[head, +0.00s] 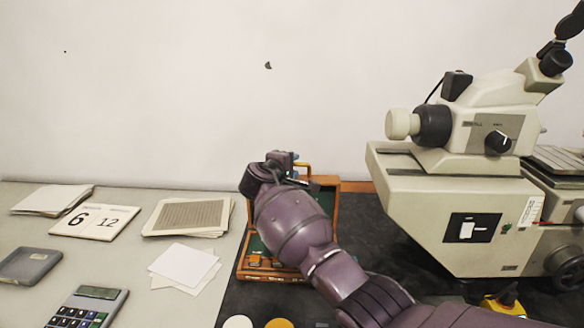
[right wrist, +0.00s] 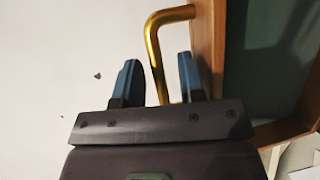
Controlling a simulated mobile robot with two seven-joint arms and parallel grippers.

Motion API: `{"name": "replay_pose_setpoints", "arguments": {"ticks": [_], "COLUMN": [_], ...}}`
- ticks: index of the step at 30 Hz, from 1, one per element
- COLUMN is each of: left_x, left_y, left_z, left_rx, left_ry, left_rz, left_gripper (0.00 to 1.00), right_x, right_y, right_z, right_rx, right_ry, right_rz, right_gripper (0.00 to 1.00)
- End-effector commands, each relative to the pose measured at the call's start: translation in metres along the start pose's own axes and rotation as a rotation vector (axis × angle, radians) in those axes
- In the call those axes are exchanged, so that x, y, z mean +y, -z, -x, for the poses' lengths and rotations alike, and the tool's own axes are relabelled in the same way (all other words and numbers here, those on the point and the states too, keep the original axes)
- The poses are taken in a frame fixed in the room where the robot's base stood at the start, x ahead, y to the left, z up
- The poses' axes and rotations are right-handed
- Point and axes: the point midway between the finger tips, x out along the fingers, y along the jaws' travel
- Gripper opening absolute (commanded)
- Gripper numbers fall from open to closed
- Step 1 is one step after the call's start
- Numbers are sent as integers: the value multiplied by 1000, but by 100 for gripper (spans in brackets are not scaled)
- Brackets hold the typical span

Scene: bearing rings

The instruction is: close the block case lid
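The block case (head: 240,273) is a wooden box with brown blocks in its front part, standing on the dark mat. Its lid (head: 328,205) stands raised at the back; my right arm hides much of it. In the right wrist view the lid (right wrist: 206,45) shows a wooden edge and a dark green inner face. A brass handle (right wrist: 153,45) is fixed to the lid's edge. My right gripper (right wrist: 158,75) is open, with one blue finger on each side of the handle, not visibly clamped on it. In the head view it is at the lid's top (head: 290,163). My left gripper is out of view.
A large microscope (head: 440,200) stands close to the right. A white wall is behind.

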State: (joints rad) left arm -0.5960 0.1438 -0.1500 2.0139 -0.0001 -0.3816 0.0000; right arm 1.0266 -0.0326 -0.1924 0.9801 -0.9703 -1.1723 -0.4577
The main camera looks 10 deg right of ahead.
Motion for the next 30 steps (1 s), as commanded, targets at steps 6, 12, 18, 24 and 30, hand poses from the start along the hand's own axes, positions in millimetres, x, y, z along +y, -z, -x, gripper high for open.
{"name": "replay_pose_setpoints", "arguments": {"ticks": [6, 12, 18, 24, 30], "left_x": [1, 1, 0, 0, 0], "left_y": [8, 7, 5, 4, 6], "left_z": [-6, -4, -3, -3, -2], "left_rx": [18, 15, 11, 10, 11], "left_ry": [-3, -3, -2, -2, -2], "left_rz": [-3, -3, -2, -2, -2], "left_gripper": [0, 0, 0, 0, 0], "right_x": [0, 0, 0, 0, 1], "right_y": [0, 0, 0, 0, 0], "right_z": [-8, -8, -8, -8, -6], "right_rx": [1, 1, 1, 1, 1], "right_ry": [0, 0, 0, 0, 0], "right_rz": [0, -1, -1, -1, -1], "right_gripper": [37, 37, 9, 0, 0]}}
